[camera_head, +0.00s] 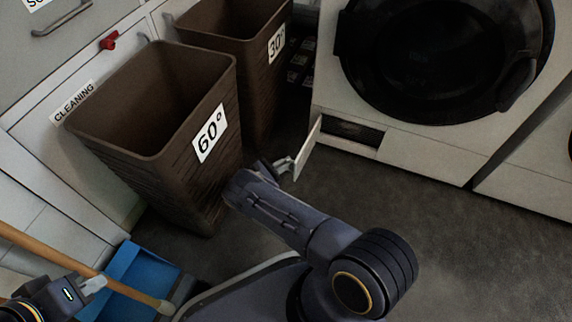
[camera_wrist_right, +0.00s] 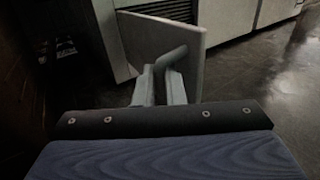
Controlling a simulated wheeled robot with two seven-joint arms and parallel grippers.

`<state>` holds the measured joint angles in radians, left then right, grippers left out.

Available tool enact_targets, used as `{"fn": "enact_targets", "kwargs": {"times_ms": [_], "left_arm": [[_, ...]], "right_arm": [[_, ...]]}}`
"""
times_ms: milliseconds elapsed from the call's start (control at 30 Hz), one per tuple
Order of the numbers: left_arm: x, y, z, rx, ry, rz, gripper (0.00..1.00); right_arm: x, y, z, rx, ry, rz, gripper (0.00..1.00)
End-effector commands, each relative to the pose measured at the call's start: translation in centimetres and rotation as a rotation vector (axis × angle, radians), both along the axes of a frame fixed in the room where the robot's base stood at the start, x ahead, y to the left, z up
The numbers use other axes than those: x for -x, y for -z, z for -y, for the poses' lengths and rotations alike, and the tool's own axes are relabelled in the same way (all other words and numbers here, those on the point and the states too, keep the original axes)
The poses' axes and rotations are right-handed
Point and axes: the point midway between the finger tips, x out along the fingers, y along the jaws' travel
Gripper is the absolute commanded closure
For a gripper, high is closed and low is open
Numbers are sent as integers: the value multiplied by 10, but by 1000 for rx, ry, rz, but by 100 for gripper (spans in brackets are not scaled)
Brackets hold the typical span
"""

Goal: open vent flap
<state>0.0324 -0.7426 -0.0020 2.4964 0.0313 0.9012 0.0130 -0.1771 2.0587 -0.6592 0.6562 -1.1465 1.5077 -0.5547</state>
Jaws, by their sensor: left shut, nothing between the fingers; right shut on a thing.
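The vent flap (camera_head: 306,148) is a light panel at the lower left of the white washing machine (camera_head: 407,147). It stands swung out from the dark vent opening (camera_head: 352,133). My right gripper (camera_head: 286,163) is at the flap's outer side. In the right wrist view, the flap (camera_wrist_right: 190,45) stands upright in front of the fingers. The right fingers (camera_wrist_right: 163,82) are shut on the flap's grey handle (camera_wrist_right: 173,58). A slatted vent shows behind the flap. My left gripper (camera_head: 93,284) is shut and empty at the lower left, beside a wooden stick.
Two brown baskets, marked 60° (camera_head: 150,122) and 30° (camera_head: 240,65), stand left of my right arm. A blue dustpan (camera_head: 128,276) and a wooden stick (camera_head: 75,268) lie near my left gripper. The grey floor (camera_head: 450,230) at the right is clear.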

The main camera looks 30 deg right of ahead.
Motion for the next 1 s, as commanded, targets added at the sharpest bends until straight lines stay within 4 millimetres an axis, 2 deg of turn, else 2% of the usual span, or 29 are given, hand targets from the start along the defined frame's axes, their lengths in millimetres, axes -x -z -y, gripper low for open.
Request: {"fn": "enact_targets", "kwargs": {"times_ms": [33,400,433,600,867,1000], "left_arm": [[0,-1,0,0,0,0,100],[0,-1,0,0,0,0,100],[0,-1,0,0,0,0,100],[0,-1,0,0,0,0,100],[0,-2,0,0,0,0,100],[0,-10,0,0,0,0,100]], "right_arm": [[-5,-8,5,17,1,7,100],[-5,-8,6,19,6,5,100],[-5,-8,6,19,6,5,89],[-4,-7,5,17,5,6,69],[-4,-8,3,17,4,7,69],[-5,-22,3,18,4,7,69]]}}
